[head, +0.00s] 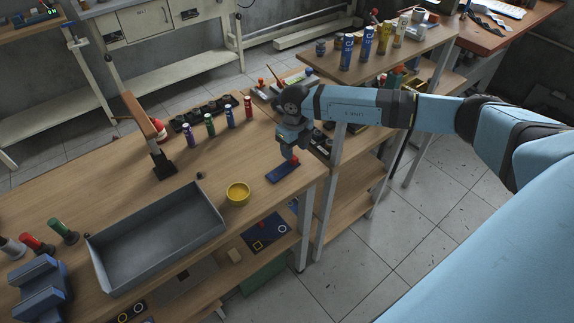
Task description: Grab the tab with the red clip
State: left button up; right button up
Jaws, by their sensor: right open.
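A flat dark blue tab (281,172) lies on the wooden workbench near its right end. A small red clip (295,160) shows at the tab's far right end. My right gripper (289,154) points down just above that end, with the arm reaching in from the right. It is open, with nothing seen held in it. The fingertips are small and partly overlap the clip in the picture, so I cannot tell whether they touch it. My left gripper is not in view.
Several small coloured bottles (229,116) stand behind. An upright wooden-topped stand (144,120) is farther left. The bench's right edge is close to the tab.

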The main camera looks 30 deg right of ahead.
aim_at(296, 159)
jog(key=f, duration=0.4)
jog(key=shift+s+d+f, duration=0.15)
jog(key=shift+d+f, duration=0.1)
jog(key=shift+c, duration=0.5)
grip_shut()
jog(key=shift+r, duration=0.1)
